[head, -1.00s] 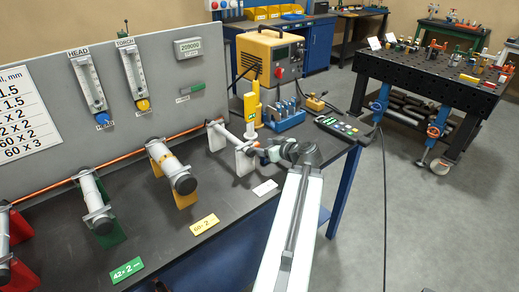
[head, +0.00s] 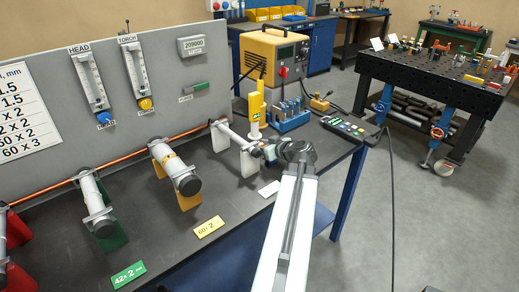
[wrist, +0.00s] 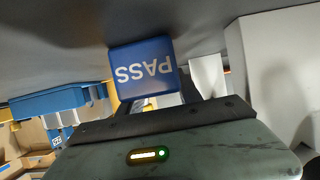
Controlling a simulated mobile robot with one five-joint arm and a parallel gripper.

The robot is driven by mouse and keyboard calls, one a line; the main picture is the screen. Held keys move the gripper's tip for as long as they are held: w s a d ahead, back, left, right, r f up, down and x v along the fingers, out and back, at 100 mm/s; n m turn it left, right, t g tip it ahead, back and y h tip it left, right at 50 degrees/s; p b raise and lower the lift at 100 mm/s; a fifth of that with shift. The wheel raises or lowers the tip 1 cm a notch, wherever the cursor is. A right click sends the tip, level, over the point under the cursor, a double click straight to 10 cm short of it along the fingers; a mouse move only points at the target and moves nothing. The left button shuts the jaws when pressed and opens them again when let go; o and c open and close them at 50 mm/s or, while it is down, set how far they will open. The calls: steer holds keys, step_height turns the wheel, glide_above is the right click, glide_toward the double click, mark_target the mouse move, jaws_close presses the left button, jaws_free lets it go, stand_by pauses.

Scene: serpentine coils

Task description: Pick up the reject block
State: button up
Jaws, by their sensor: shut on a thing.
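In the wrist view a blue block (wrist: 143,68) with white lettering "PASS", upside down in the picture, sits right at the front edge of my gripper (wrist: 160,110). No face reading "reject" shows. My gripper is shut on this block; the fingertips are mostly hidden by the gripper body. In the head view my gripper (head: 266,152) is over the right end of the dark bench, beside the white stand of the nearest tube. Only a small blue bit of the block (head: 270,153) shows there.
A yellow upright holder (head: 256,112) and a blue tool rack (head: 289,120) stand just behind my gripper. A white tube on stands (head: 224,134) is close at left. A dark keypad (head: 344,127) lies at right.

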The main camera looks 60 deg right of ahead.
step_height(320, 180, up, 10)
steer(key=p, duration=1)
